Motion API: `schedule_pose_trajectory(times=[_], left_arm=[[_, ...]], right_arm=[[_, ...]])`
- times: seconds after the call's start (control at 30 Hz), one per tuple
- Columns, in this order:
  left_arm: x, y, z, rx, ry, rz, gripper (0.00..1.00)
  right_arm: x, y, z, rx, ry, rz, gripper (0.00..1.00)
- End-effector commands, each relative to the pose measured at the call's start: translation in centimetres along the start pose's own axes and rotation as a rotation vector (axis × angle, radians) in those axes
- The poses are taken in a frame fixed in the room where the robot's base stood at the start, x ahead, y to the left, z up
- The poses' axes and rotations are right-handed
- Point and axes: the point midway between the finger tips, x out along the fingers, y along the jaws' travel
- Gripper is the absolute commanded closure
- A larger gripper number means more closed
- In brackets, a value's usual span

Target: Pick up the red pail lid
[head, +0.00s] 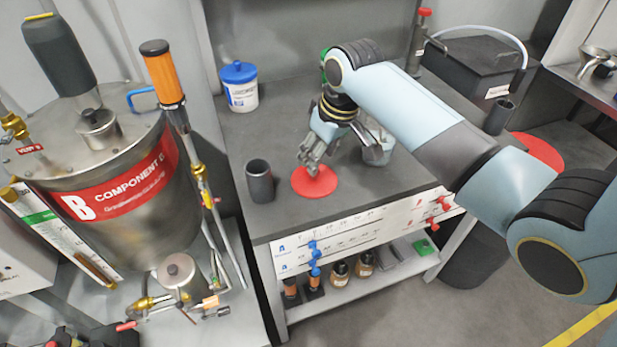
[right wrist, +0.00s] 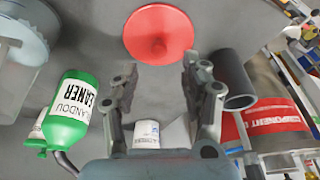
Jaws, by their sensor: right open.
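The red pail lid (head: 314,183) is a flat round disc lying on the grey bench top near its front edge. It also shows in the right wrist view (right wrist: 158,35), with a small raised knob in its middle. My right gripper (head: 313,164) is over the lid in the head view and partly covers its top edge. In the right wrist view its two fingers (right wrist: 160,72) are spread apart with nothing between them, and the lid lies beyond their tips. My left gripper is not in view.
A dark grey cup (head: 259,181) stands close left of the lid. A white tub with a blue lid (head: 239,87) is at the back. A grey bucket (head: 378,147) stands right of the gripper. Another red disc (head: 540,149) shows at the far right. A green bottle (right wrist: 68,110) is beside the gripper.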

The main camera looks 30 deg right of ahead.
Motion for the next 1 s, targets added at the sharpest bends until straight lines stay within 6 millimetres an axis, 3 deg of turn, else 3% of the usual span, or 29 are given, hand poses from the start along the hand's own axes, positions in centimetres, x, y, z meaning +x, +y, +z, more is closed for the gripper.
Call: schedule_pose_trajectory(times=[0.17, 0.43, 0.73, 1.0], left_arm=[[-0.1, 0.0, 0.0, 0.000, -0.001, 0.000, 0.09], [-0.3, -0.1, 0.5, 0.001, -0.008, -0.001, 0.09], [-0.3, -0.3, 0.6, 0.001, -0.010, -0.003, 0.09], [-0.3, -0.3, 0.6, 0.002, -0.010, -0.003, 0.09]], right_arm=[[1.4, 0.0, 0.0, 0.000, 0.000, 0.000, 0.54], [5.4, 0.1, 0.0, 0.001, -0.002, 0.000, 0.54], [6.1, 0.1, 0.0, 0.000, 0.001, 0.001, 0.54], [6.0, 0.1, 0.0, 0.000, 0.001, 0.001, 0.86]])
